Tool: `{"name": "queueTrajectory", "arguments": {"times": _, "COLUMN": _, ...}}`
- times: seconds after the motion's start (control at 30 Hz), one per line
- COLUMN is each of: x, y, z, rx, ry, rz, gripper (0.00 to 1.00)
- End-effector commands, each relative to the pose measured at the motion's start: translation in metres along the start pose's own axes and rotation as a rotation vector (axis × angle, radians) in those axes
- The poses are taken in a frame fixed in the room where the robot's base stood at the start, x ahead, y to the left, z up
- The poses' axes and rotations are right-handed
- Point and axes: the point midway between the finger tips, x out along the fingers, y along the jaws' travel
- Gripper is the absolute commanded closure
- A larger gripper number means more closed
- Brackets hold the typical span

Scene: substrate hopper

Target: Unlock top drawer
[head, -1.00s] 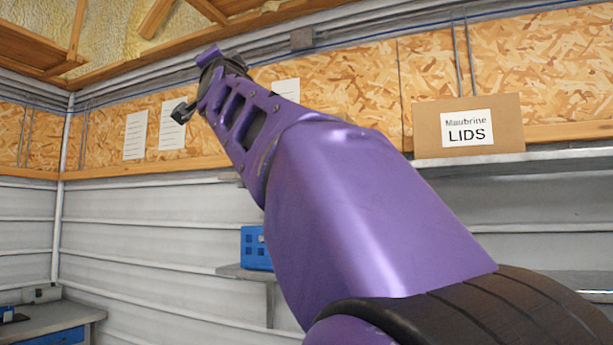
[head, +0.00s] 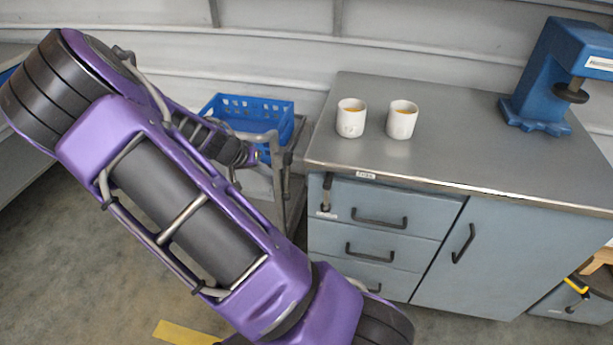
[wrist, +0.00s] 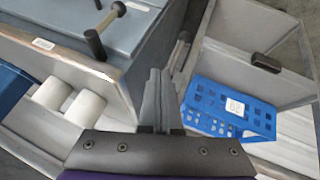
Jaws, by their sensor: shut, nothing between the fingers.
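The top drawer (head: 362,222) of the grey-blue cabinet looks shut. A small upright lever (head: 326,190) with a dark end is at its left edge, left of the drawer's dark handle (head: 380,222). The lever also seems to show in the wrist view (wrist: 96,44), above and left of my fingers. My gripper (wrist: 160,98) is shut and empty, with its fingers together. In the head view the end of my arm is in front of the blue basket, left of the cabinet and apart from the lever; its fingertips are hard to make out.
Two white cups (head: 351,118) (head: 402,120) stand on the metal worktop (head: 460,150) near its back left. A blue press (head: 548,75) stands at the right. A cart (head: 290,190) with a blue basket (head: 262,112) is left of the cabinet, close to my arm.

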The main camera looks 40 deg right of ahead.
Motion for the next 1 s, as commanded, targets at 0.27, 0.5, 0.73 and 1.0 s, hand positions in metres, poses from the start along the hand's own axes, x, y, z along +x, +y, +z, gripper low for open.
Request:
{"name": "queueTrajectory", "arguments": {"times": 0.27, "x": 0.031, "y": 0.04, "z": 0.039, "rx": -0.015, "ry": -0.087, "rz": 0.117, "gripper": 1.0}}
{"name": "queueTrajectory", "arguments": {"times": 0.5, "x": 0.031, "y": 0.039, "z": 0.038, "rx": -0.015, "ry": -0.084, "rz": 0.114, "gripper": 1.0}}
{"name": "queueTrajectory", "arguments": {"times": 0.73, "x": 0.05, "y": 0.042, "z": 0.04, "rx": -0.014, "ry": -0.085, "rz": 0.116, "gripper": 1.0}}
{"name": "queueTrajectory", "arguments": {"times": 1.0, "x": 0.107, "y": 0.049, "z": 0.045, "rx": -0.014, "ry": -0.086, "rz": 0.117, "gripper": 1.0}}
